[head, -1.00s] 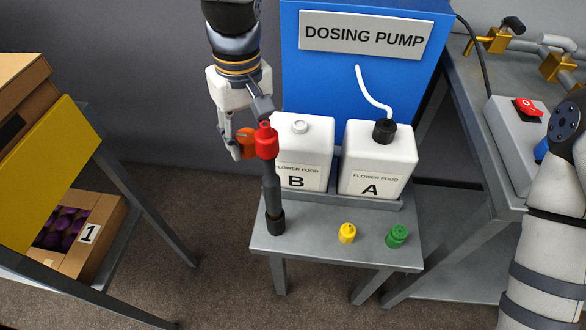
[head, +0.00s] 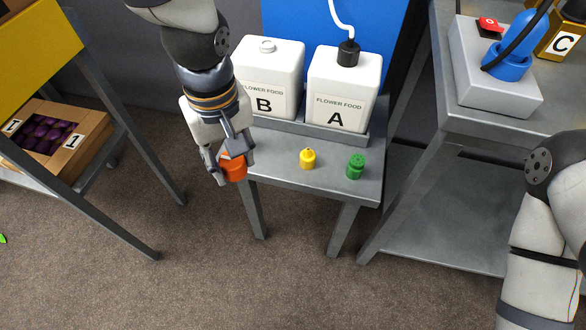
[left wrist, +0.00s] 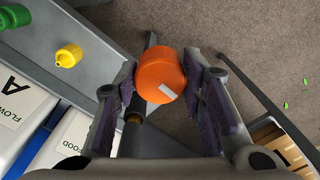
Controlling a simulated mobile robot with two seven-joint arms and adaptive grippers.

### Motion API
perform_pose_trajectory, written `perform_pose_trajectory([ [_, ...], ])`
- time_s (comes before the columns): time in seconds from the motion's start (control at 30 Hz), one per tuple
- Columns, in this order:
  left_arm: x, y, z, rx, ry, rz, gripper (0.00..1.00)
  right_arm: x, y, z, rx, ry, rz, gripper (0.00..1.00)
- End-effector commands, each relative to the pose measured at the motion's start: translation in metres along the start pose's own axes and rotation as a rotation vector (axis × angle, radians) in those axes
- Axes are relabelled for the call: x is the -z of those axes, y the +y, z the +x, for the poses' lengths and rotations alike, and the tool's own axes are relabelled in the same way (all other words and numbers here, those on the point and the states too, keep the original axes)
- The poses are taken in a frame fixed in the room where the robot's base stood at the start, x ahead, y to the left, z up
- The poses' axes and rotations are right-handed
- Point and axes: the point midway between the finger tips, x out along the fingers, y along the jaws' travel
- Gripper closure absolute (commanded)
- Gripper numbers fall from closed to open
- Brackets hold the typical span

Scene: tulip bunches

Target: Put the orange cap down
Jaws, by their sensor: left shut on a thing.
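My left gripper (head: 235,168) is shut on the orange cap (head: 232,167), at the front left corner of the small grey table (head: 275,183). The cap appears off the table's edge in the head view; its exact height is unclear. In the left wrist view, the orange cap (left wrist: 161,76) sits between both fingers of the left gripper (left wrist: 163,82). A yellow cap (head: 307,159) and a green cap (head: 356,167) stand on the table to the right. They also show in the left wrist view, yellow (left wrist: 69,56) and green (left wrist: 15,17). My right gripper is out of view.
White bottles B (head: 267,80) and A (head: 342,90) stand in a grey tray at the table's back. The table's front strip is bare around the caps. A larger bench (head: 495,125) stands right, and a rack with a cardboard box (head: 84,140) stands left.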

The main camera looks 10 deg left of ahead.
Motion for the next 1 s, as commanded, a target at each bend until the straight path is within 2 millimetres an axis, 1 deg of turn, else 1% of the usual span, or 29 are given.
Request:
perform_pose_trajectory([
  [0.07, 0.002, 0.002, 0.004, -0.002, 0.000, -0.006, 0.90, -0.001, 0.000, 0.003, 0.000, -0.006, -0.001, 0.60],
  [0.13, 0.009, 0.012, 0.011, -0.002, -0.001, -0.006, 0.90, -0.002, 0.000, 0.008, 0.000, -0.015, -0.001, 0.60],
  [0.37, 0.052, 0.070, 0.046, -0.001, -0.003, -0.005, 0.90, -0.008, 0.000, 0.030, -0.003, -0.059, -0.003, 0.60],
  [0.4, 0.058, 0.078, 0.055, 0.002, -0.005, -0.006, 0.90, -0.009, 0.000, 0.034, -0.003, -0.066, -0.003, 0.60],
  [0.5, 0.069, 0.093, 0.078, 0.003, -0.005, -0.005, 0.90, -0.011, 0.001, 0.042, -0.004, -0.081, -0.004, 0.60],
  [0.53, 0.072, 0.097, 0.083, 0.002, -0.004, -0.005, 0.90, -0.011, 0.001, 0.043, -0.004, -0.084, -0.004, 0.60],
  [0.6, 0.077, 0.103, 0.091, 0.000, -0.003, -0.006, 0.90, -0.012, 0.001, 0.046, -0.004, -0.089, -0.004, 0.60],
  [0.77, 0.085, 0.113, 0.102, -0.001, 0.000, -0.006, 0.90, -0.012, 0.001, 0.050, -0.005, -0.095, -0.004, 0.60],
  [0.9, 0.084, 0.113, 0.128, 0.001, -0.002, -0.006, 0.90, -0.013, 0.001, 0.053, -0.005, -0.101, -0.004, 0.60],
  [1.0, 0.085, 0.113, 0.131, -0.003, 0.002, -0.006, 0.90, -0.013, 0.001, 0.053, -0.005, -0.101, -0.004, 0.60],
])
